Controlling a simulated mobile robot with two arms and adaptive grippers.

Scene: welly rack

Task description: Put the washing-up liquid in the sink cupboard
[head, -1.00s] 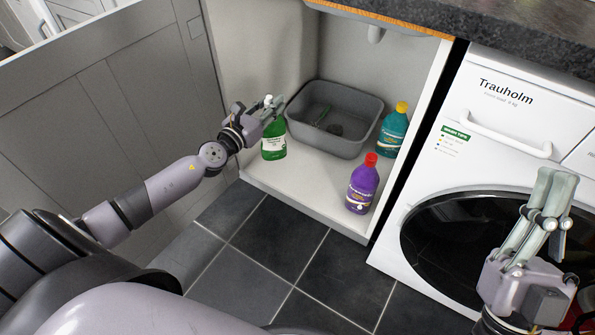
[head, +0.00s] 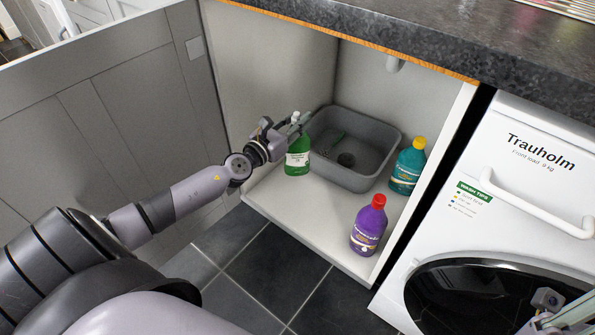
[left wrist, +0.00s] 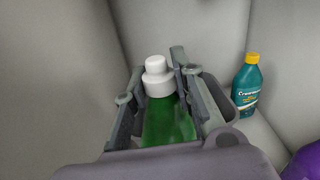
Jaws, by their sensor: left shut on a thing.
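The washing-up liquid, a green bottle with a white cap (head: 298,160), is upright inside the open sink cupboard (head: 318,226), at its front left. My left gripper (head: 297,124) is shut on its upper part from the left. I cannot tell whether the bottle's base touches the cupboard floor. In the left wrist view the green bottle (left wrist: 168,122) sits between the two fingers (left wrist: 160,92), its white cap above them. Only a piece of my right gripper (head: 548,300) shows at the lower right edge; its fingertips are not clear.
A grey basin (head: 385,130) stands right behind the bottle. A teal bottle with a yellow cap (head: 408,168) and a purple bottle with a red cap (head: 368,228) stand to the right. The open cupboard door (head: 110,110) is at left, a washing machine (head: 490,220) at right.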

